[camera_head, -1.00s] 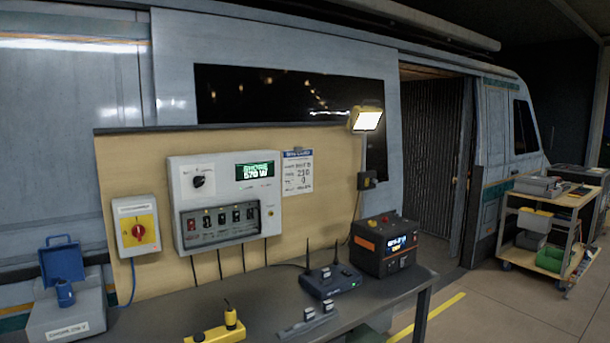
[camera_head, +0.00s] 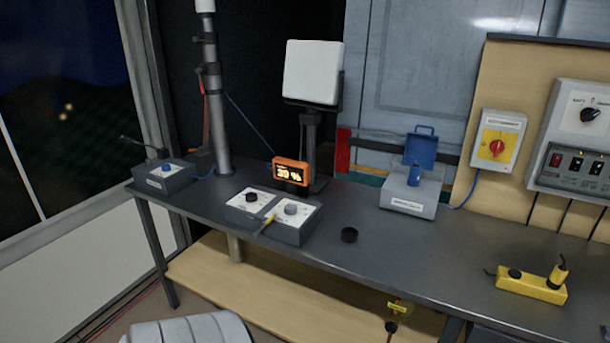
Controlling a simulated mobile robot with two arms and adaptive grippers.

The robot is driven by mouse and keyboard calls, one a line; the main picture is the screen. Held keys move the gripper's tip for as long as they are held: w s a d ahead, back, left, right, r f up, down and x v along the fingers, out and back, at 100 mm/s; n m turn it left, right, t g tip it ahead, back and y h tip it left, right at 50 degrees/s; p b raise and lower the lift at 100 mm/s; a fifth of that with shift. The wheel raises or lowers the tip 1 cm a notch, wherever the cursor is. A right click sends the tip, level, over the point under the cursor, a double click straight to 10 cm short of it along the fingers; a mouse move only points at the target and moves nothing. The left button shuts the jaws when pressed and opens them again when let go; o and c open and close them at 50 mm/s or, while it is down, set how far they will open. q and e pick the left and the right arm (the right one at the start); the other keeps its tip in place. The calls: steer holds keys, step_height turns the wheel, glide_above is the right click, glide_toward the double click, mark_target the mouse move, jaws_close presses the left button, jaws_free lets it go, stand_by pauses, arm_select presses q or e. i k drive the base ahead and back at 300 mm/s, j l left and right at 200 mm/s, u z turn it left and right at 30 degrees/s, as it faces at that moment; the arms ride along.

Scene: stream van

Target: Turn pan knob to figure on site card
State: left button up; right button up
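A grey control unit with two white-faced panels sits on the dark bench. Its left panel has a black knob (camera_head: 252,197) and its right panel has a grey knob (camera_head: 291,208). The panel print is too small to read, so I cannot tell which one is the pan knob. Just behind stands an orange-framed display (camera_head: 290,172) that appears to read 39 %. The site card is outside the current view. Neither of my grippers is in view.
A white flat panel (camera_head: 313,72) stands on a post behind the unit, beside a grey mast (camera_head: 215,110).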

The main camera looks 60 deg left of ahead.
mark_target(250, 197)
steer(key=k+j+u, duration=0.1)
steer(key=j, duration=0.35)
steer(key=k+j+u, duration=0.1)
steer(key=j, duration=0.4)
steer(key=k+j+u, duration=0.1)
steer(key=j, duration=0.35)
steer(key=k+j+u, duration=0.1)
steer(key=j, duration=0.4)
steer(key=k, duration=0.1)
